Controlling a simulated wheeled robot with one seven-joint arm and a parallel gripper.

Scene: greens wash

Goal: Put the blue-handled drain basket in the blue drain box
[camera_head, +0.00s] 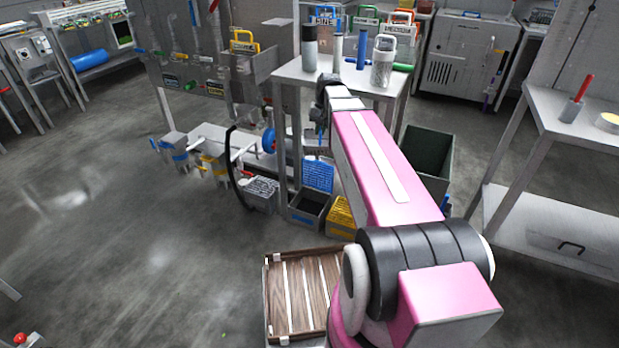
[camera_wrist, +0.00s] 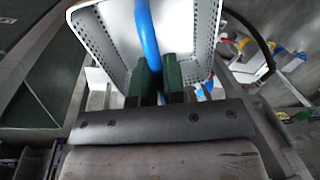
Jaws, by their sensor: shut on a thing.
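In the wrist view my gripper (camera_wrist: 158,73) has its green fingers shut on the blue handle of a white perforated drain basket (camera_wrist: 187,28). The basket hangs beyond the fingers, and its inside looks empty. In the head view my arm's end is beside the table's left front, and the basket cannot be made out clearly there. A dark open box (camera_head: 308,207) with an upright blue mesh panel (camera_head: 319,177) behind it stands low on the floor, apart from my gripper. It appears to be the blue drain box.
A yellow box (camera_head: 340,217) stands right of the dark box, and a grey box (camera_head: 262,190) with a light grate stands left. The table (camera_head: 290,72) holds bottles and a perforated canister (camera_head: 383,62). A wooden slatted crate (camera_head: 306,285) is in front.

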